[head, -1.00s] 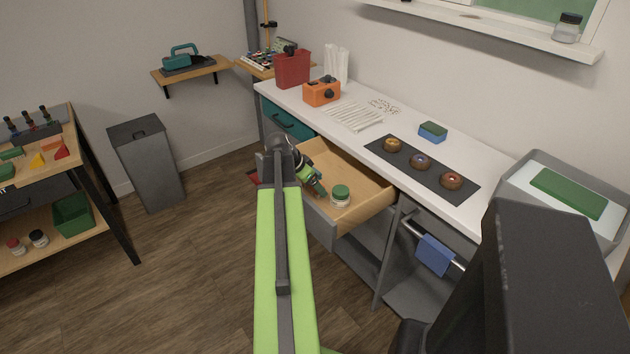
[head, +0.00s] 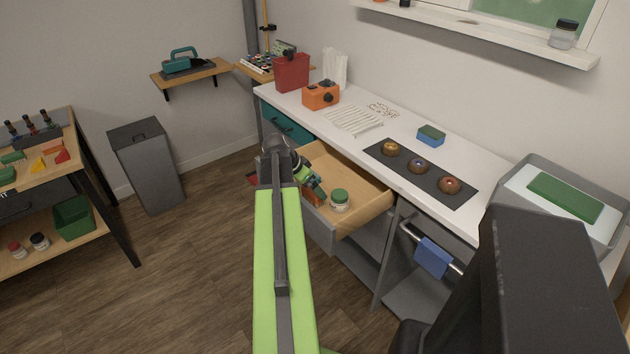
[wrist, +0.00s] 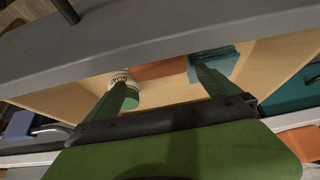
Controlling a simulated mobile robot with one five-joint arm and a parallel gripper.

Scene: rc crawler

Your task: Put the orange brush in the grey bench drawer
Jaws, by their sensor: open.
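The grey bench drawer (head: 318,228) is pulled open, with a pale wood inside. An orange piece (head: 312,197), which looks like the orange brush, lies in it beside a green-lidded jar (head: 340,199). In the wrist view the orange piece (wrist: 160,69) shows between my fingertips, partly hidden by the drawer front (wrist: 150,45). My gripper (head: 314,184) has green fingers and is over the drawer. In the wrist view my gripper (wrist: 163,80) is open, its fingers apart with nothing clearly held. I cannot tell whether a finger touches the orange piece.
A teal item (wrist: 212,62) is near the right finger in the wrist view. A closed teal drawer (head: 286,127) is beyond the open one. The white bench top (head: 400,137) carries an orange box (head: 321,95) and a dark mat (head: 436,187). The floor left of the drawer is clear.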

